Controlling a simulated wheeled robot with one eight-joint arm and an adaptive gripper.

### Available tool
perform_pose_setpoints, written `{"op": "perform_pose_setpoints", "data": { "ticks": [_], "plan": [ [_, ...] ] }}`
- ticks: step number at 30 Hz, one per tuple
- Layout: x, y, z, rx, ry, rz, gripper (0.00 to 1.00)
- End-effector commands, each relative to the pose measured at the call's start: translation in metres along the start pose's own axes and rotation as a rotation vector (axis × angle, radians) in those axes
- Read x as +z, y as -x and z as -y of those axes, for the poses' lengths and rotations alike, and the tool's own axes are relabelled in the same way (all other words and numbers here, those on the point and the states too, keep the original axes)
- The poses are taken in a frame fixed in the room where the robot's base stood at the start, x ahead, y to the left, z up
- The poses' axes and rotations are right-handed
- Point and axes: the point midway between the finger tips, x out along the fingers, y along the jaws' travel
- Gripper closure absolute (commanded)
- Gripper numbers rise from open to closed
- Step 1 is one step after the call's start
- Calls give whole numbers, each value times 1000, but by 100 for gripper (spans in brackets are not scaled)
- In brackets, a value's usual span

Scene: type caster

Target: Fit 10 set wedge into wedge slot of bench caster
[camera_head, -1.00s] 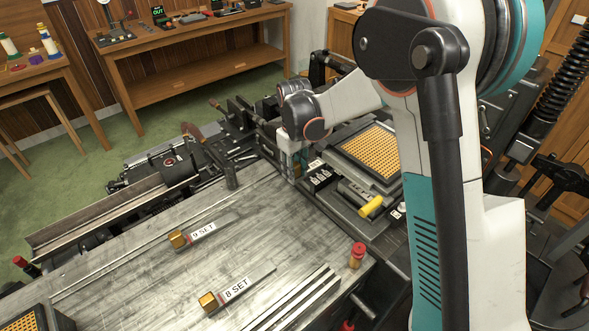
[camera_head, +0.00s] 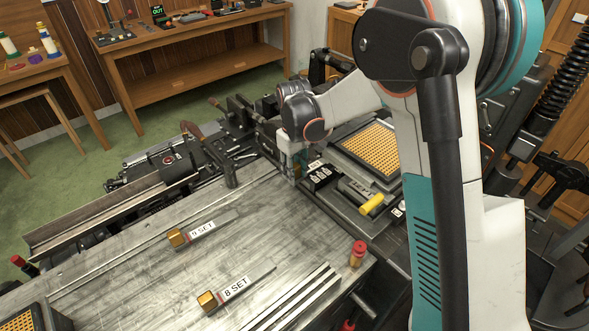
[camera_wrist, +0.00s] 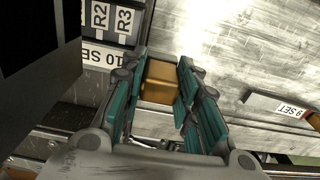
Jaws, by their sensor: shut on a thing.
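My gripper (camera_wrist: 162,95) is shut on a brass-coloured block (camera_wrist: 160,80), the head of a wedge, between its teal finger pads in the wrist view. A "10 SET" label (camera_wrist: 104,59) shows just left of the fingers there. The rest of the held wedge is hidden. In the head view my gripper (camera_head: 294,165) points down at the far right edge of the grey bench plate (camera_head: 130,240), beside the machine. The wedge slot cannot be made out. The "9 SET" wedge (camera_head: 179,237) and "8 SET" wedge (camera_head: 208,301) lie on the plate with brass heads.
A framed yellow grid of type (camera_head: 372,149) stands right of my gripper. A yellow-handled tool (camera_head: 371,204) and a red-capped brass piece (camera_head: 357,254) lie nearer. Dark mechanisms (camera_head: 165,166) line the plate's far edge. The middle of the plate is mostly clear.

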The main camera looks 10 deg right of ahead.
Motion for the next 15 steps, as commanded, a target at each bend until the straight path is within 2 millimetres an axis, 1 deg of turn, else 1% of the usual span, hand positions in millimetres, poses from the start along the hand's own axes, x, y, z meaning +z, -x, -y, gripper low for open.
{"op": "perform_pose_setpoints", "data": {
  "ticks": [4, 11, 12, 14, 15],
  "plan": [
    [0, -6, 0, 0, 0, 0, 100],
    [0, -6, 0, 0, 0, 0, 100],
    [0, -6, 0, 0, 0, 0, 64],
    [0, -6, 0, 0, 0, 0, 51],
    [0, -6, 0, 0, 0, 0, 48]
  ]
}}
